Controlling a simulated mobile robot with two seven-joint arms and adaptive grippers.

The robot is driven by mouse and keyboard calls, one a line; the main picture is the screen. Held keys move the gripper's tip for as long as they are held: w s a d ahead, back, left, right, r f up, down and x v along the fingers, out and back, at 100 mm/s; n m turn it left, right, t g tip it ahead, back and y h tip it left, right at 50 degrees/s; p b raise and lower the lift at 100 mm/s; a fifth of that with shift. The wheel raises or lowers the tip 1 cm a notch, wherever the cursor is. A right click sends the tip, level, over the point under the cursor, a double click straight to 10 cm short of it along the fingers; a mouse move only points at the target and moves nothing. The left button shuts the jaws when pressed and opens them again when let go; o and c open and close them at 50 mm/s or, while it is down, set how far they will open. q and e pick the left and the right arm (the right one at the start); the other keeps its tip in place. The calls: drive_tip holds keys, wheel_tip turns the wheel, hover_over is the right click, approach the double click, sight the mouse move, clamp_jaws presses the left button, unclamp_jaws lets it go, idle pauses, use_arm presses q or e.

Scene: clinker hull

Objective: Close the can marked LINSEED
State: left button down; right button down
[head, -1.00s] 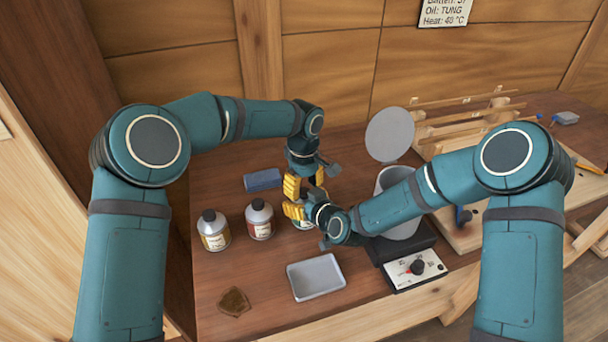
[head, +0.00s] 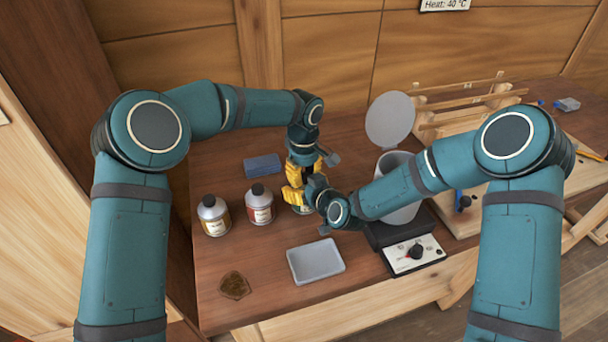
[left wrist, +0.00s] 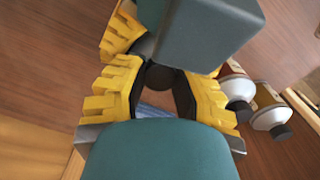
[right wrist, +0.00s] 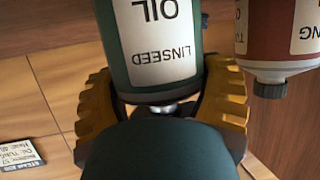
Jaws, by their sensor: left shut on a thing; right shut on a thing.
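The can marked LINSEED is dark green with a white label and shows upside down in the right wrist view (right wrist: 158,45); in the head view it is mostly hidden by my grippers. My right gripper (head: 296,196) is shut on it, one yellow finger on each side; a silvery neck (right wrist: 155,109) shows between them. My left gripper (head: 303,168) is directly above the right one, pointing down. In the left wrist view its fingers are shut around a small round dark cap (left wrist: 160,77). Whether the cap sits fully on the neck is hidden.
Two other cans with dark caps, one yellow-labelled (head: 214,216) and one red (head: 260,205), stand left of the grippers. A blue block (head: 262,166) lies behind, a grey tray (head: 316,262) in front. A lidded pot (head: 398,213) on a heater stands right.

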use_arm(q)
drive_tip(key=m, duration=0.2)
drive_tip(key=shift+m, duration=0.4)
drive_tip(key=c, duration=0.8)
unclamp_jaws()
drive_tip(key=shift+r, duration=0.1)
drive_tip(key=shift+r, duration=2.15)
drive_tip(key=shift+o, duration=0.2)
